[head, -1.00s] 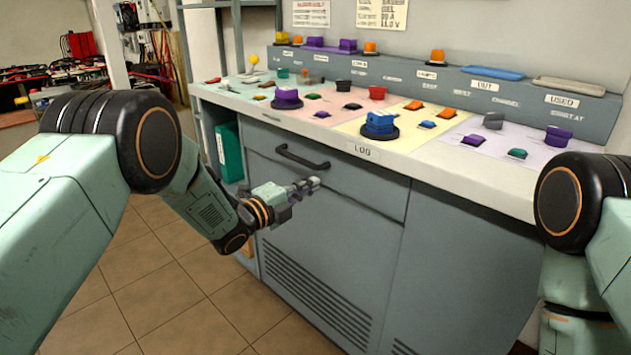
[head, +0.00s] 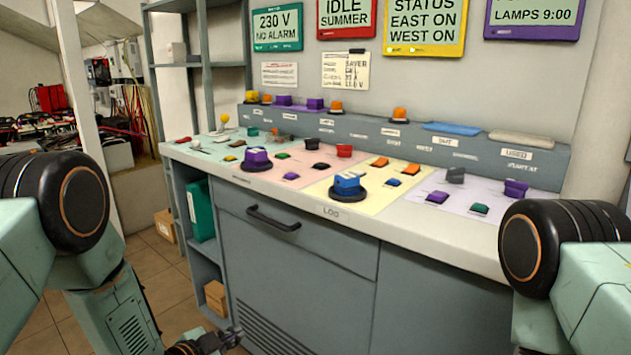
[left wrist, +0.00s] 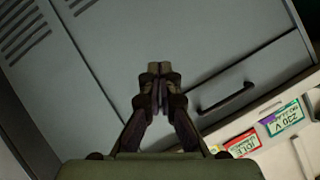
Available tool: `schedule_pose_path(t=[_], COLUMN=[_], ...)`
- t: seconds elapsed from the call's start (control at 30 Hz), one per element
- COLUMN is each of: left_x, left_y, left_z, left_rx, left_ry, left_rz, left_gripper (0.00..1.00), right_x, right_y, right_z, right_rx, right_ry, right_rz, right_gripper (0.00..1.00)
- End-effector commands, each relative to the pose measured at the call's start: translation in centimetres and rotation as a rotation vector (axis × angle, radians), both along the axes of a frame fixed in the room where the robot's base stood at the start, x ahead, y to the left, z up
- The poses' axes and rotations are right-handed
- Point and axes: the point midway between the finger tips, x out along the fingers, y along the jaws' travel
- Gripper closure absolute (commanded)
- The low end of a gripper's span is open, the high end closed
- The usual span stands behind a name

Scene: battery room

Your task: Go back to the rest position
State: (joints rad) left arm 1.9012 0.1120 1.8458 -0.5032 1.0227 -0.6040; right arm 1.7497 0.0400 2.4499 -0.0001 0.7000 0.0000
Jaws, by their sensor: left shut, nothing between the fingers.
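My left gripper (head: 226,338) shows at the bottom edge of the head view, low in front of the grey cabinet (head: 290,285). In the left wrist view its fingers (left wrist: 160,70) are shut with nothing between them. The cabinet front and its black drawer handle (left wrist: 225,97) lie beyond the fingers, apart from them. The handle also shows in the head view (head: 273,220), above the gripper and to its right. My right arm shows at the right edge of the head view; its gripper is out of sight.
The worktop (head: 395,228) carries several coloured switches, among them a blue knob (head: 347,184). A green binder (head: 200,210) and a cardboard box (head: 215,297) sit in the side shelf. Several status signs (head: 424,27) hang on the wall. Tiled floor (head: 165,285) is open at the left.

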Motion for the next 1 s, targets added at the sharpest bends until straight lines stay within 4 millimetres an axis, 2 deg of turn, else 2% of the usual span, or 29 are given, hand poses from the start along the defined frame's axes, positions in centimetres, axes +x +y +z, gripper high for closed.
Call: schedule_pose_path(t=[0.03,0.1,0.17,0.3,0.4,0.5,0.6,0.7,0.77,1.0], left_x=[-2.7,-6.5,-10.0,-18.7,-25.1,-31.1,-35.5,-38.4,-39.3,-39.6], left_y=[0.5,1.2,1.8,3.0,3.7,4.3,4.7,4.8,4.8,4.7], left_z=[-1.9,-4.4,-6.1,-8.8,-9.6,-9.5,-8.8,-8.2,-7.9,-8.1], left_rx=[-0.054,-0.122,-0.169,-0.236,-0.248,-0.229,-0.190,-0.156,-0.145,-0.140], left_ry=[0.124,0.285,0.414,0.677,0.839,0.969,1.056,1.107,1.125,1.131], left_rz=[0.079,0.202,0.308,0.549,0.712,0.840,0.909,0.930,0.929,0.926], left_gripper=[1.00,1.00,1.00,1.00,1.00,1.00,1.00,1.00,1.00,1.00], right_x=[0.0,0.0,0.0,0.0,0.0,0.0,0.0,0.0,0.0,0.0], right_y=[0.0,0.0,0.0,0.0,0.0,0.0,0.0,0.0,0.0,0.0], right_z=[0.3,0.5,0.7,1.3,1.7,2.1,2.5,2.8,3.0,3.1], right_rx=[0.000,0.000,0.000,0.000,0.000,0.000,0.000,0.000,0.000,0.000], right_ry=[0.000,0.000,0.000,0.000,0.000,0.000,0.000,0.000,0.000,0.000], right_rz=[0.000,0.000,0.000,0.000,0.000,0.000,0.000,0.000,0.000,0.000], right_gripper=[0.60,0.60,0.60,0.60,0.60,0.60,0.60,0.60,0.60,0.60])
